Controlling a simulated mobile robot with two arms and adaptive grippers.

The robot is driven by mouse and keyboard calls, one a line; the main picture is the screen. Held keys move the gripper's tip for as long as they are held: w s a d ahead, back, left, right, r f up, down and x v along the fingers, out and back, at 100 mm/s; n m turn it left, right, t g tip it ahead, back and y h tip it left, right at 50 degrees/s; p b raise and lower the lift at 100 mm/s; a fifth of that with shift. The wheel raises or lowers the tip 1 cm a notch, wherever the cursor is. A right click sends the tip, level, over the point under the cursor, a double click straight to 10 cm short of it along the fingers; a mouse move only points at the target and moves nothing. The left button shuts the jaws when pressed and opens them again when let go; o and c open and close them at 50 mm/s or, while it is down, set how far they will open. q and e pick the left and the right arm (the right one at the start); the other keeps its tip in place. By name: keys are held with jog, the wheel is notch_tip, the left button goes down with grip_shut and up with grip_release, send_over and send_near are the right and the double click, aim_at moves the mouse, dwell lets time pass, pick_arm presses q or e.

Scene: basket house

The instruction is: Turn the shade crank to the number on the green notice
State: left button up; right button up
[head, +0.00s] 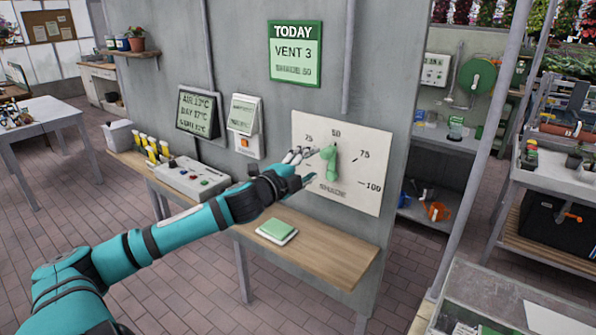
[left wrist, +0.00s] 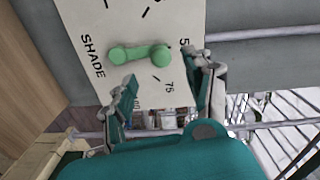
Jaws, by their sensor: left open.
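The green notice (head: 295,54) hangs on the grey wall in the head view. It reads TODAY, VENT 3, and a fainter line that looks like SHADE 50. Below it is the white dial board (head: 362,150) marked SHADE, with 50 at the top and 75 and 100 at right. The green crank (head: 331,164) points up, about toward 50; it also shows in the left wrist view (left wrist: 139,54). My left gripper (head: 303,168) is open close to the crank. Its fingers (left wrist: 165,88) are apart, with the crank beyond their tips, not between them. My right gripper is not in view.
A wooden shelf (head: 325,250) runs below the board, with a green-topped pad (head: 276,231) on it. A control box (head: 193,178) stands further left. A dark display (head: 197,113) and a white switch box (head: 244,115) are on the wall. A metal post (head: 482,150) stands at right.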

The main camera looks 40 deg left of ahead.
pick_arm(q)
jog(key=s, duration=0.4)
jog(key=shift+s+d+r, duration=0.1)
jog(key=shift+d, duration=0.2)
dwell(0.4)
